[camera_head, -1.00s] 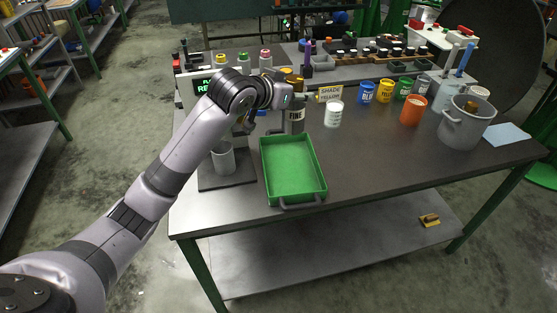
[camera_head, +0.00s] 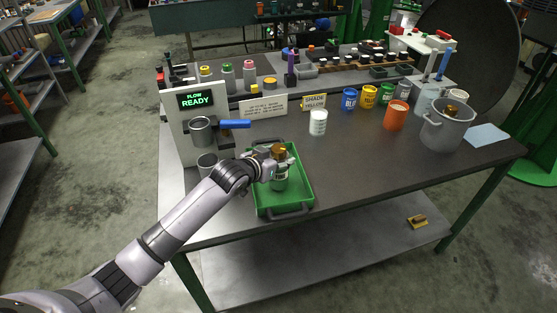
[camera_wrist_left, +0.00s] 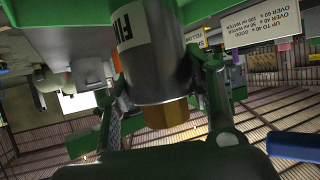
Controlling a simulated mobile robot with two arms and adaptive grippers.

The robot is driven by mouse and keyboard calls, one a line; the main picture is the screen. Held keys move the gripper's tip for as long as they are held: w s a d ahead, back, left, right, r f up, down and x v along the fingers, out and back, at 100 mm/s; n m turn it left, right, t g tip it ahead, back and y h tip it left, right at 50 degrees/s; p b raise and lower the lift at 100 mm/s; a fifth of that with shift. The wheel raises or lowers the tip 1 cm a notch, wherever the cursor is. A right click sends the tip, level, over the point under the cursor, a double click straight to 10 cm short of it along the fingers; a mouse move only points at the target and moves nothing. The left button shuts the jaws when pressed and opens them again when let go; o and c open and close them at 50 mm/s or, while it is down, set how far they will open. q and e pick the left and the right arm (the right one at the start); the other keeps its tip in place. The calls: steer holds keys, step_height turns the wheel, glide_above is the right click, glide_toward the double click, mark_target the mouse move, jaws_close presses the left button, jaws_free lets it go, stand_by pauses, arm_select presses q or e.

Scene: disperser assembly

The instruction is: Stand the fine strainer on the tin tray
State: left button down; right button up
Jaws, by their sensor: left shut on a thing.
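The fine strainer (camera_head: 281,181) is a grey cylinder with a brass top, upright over the floor of the green tin tray (camera_head: 301,183). My left gripper (camera_head: 274,168) comes from the left and is shut on the strainer's body. In the left wrist view, which is upside down, the strainer (camera_wrist_left: 155,50) sits between the two fingers (camera_wrist_left: 163,80), with part of its FINE label and its brass top showing. Whether the strainer's base touches the tray floor I cannot tell. My right gripper is not in view.
A machine reading READY (camera_head: 197,100), with a blue-handled part (camera_head: 235,124), stands behind and left of the tray. A white beaker (camera_head: 318,122), an orange cup (camera_head: 395,115) and a grey pot (camera_head: 446,128) stand to the right. The table right of the tray is clear.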

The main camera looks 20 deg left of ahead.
arm_select(q)
steer(key=shift+w+f, duration=0.1)
steer(key=shift+f, duration=0.35)
steer(key=shift+f, duration=0.15)
steer(key=c, duration=0.8)
jaws_free()
steer(key=shift+f, duration=0.15)
steer(key=shift+o, duration=0.2)
steer(key=b+v, duration=0.1)
steer(key=v, duration=1.1)
